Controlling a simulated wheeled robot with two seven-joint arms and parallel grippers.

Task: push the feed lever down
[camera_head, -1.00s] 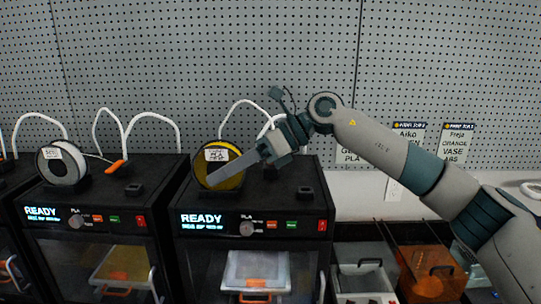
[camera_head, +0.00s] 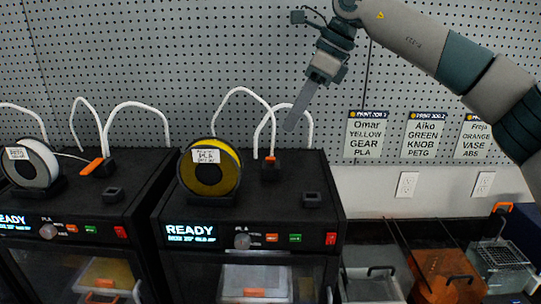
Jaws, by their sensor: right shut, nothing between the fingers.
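An orange feed lever (camera_head: 270,161) sits on a black block on top of the right printer (camera_head: 248,220), at the base of a white tube. Another orange lever (camera_head: 92,166) sits on the left printer (camera_head: 75,215) and looks longer from here. My right gripper (camera_head: 293,125) is shut and empty, its fingers pointing down and left. In the picture its tips are above and a little right of the right printer's lever, apart from it; the depth between them is hard to judge. My left gripper is not in view.
A yellow spool (camera_head: 211,168) stands left of the right lever, and a white spool (camera_head: 32,165) on the left printer. White tubes (camera_head: 240,90) arch over both tops. Bins (camera_head: 440,268) stand at the lower right. A pegboard wall (camera_head: 180,60) closes the back.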

